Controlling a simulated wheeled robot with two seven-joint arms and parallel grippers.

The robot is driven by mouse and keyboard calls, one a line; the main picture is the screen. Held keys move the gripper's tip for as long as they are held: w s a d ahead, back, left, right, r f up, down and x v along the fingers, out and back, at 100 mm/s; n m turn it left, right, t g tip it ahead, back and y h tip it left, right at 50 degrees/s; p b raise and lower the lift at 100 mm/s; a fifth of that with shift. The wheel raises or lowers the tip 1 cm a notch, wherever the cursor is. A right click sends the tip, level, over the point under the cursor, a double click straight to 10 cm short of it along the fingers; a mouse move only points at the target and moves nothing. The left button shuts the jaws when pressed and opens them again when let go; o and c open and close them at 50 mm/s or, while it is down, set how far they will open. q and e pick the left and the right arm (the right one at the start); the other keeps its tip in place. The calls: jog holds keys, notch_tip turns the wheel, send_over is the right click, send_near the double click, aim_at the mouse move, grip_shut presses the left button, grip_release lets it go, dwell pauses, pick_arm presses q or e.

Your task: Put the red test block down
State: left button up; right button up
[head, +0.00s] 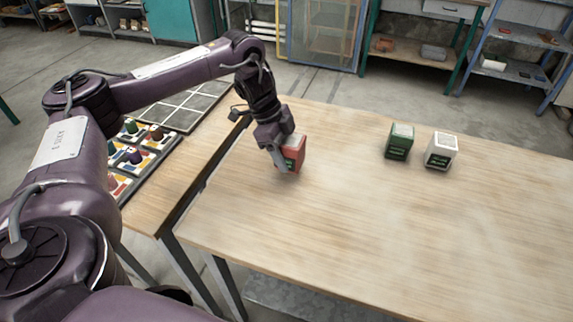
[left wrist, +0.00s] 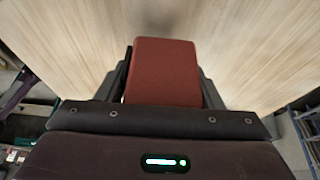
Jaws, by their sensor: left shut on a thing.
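The red test block (head: 293,152) is a red box with a dark green label, at the left part of the wooden table (head: 400,230) in the head view. My left gripper (head: 283,158) is shut on it, with a finger along its near side. In the left wrist view the red block (left wrist: 165,72) sits between the two dark fingers, with the wood surface beyond it. I cannot tell whether its underside touches the table. My right gripper is not in view.
A green block (head: 399,142) and a white block (head: 440,151) stand side by side to the right on the table. A tray of small coloured pieces (head: 140,150) lies on the side table at left. The table's middle and front are clear.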

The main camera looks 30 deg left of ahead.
aim_at(287, 161)
pick_arm(q)
jog(key=shift+f, duration=0.35)
notch_tip(287, 161, down, 2)
jog(key=shift+f, duration=0.8)
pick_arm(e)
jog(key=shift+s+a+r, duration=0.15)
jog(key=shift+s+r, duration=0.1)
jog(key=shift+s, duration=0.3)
pick_arm(q)
jog(key=o, duration=1.4)
jog(key=shift+f, duration=0.1)
jog(key=shift+c, duration=0.2)
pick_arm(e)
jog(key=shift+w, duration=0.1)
